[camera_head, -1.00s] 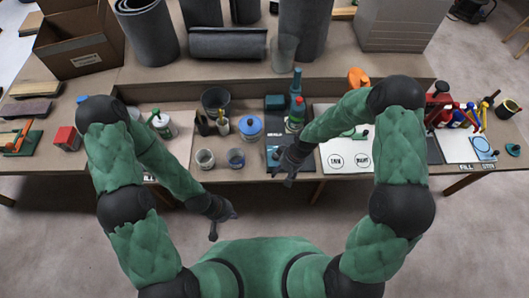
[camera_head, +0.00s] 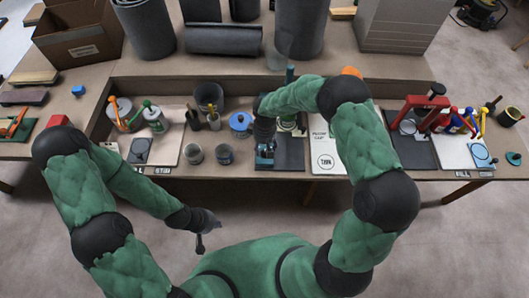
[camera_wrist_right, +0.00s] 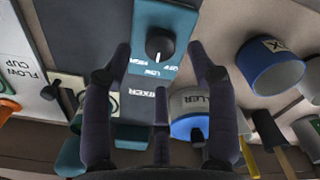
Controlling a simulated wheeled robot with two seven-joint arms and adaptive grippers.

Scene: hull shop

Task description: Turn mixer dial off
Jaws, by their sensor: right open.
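The mixer's teal control box (camera_wrist_right: 166,22) shows at the top of the right wrist view. It carries a round black dial (camera_wrist_right: 160,44) with OFF, LOW and HIGH printed around it. The dial's white mark appears to point toward LOW. My right gripper (camera_wrist_right: 159,52) is open, its fingers spread on either side of the dial with no visible contact. In the head view my right gripper (camera_head: 265,146) is over the front of the mixer's dark base (camera_head: 290,155) and hides the dial. My left gripper (camera_head: 204,236) hangs in front of the bench, away from the mixer; its finger opening is unclear.
A blue-lidded tub (camera_head: 240,122) and two small cups (camera_head: 195,154) stand left of the mixer. A white flow cup board (camera_head: 325,150) lies to its right. A red press (camera_head: 418,115) stands farther right. The floor before the bench is clear.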

